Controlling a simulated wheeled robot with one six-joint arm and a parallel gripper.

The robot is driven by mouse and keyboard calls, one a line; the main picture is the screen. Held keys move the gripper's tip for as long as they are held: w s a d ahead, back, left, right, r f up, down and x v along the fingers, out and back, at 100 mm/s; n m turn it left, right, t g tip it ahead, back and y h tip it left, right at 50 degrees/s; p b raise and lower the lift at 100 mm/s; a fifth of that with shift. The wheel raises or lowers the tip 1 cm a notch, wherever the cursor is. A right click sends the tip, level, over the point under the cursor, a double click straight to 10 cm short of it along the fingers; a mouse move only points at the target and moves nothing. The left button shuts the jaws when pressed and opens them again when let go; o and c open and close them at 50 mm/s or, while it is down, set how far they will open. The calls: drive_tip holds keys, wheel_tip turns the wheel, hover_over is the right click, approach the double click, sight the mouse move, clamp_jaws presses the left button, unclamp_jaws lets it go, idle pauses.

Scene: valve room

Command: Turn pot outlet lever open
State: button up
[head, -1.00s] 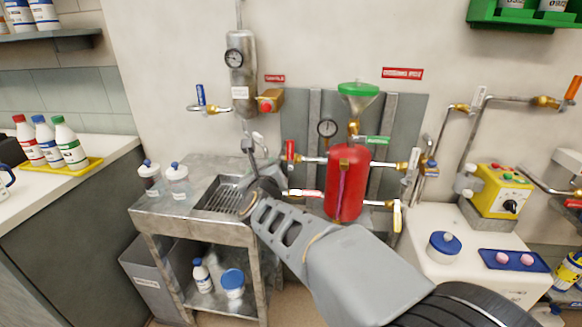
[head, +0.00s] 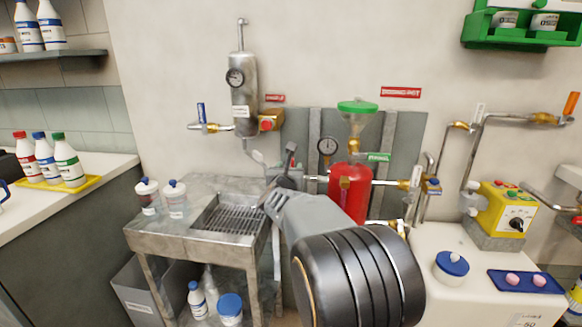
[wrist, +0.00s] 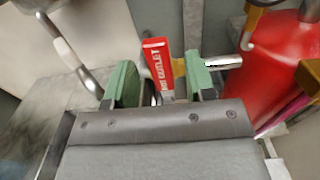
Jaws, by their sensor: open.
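The red pot outlet lever (wrist: 157,62), with white lettering, stands between the two green finger pads of my gripper (wrist: 161,82) in the wrist view. The jaws are open, with a gap visible on the lever's left; contact on the right is unclear. A brass valve part (wrist: 180,70) and a steel pipe (wrist: 226,62) lie to its right, towards the red pot (wrist: 288,58). In the head view my gripper (head: 287,170) is left of the red pot (head: 348,188), and my arm hides the pot's lower part.
A steel sink table (head: 165,233) with two lidded jars stands left of my gripper. A steel cylinder (head: 243,85) with a gauge hangs above. Other pipes and a yellow control box (head: 505,208) are at right. A curved pipe (wrist: 70,50) is close at left in the wrist view.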

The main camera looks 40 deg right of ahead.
drive_tip(key=shift+x, duration=1.15)
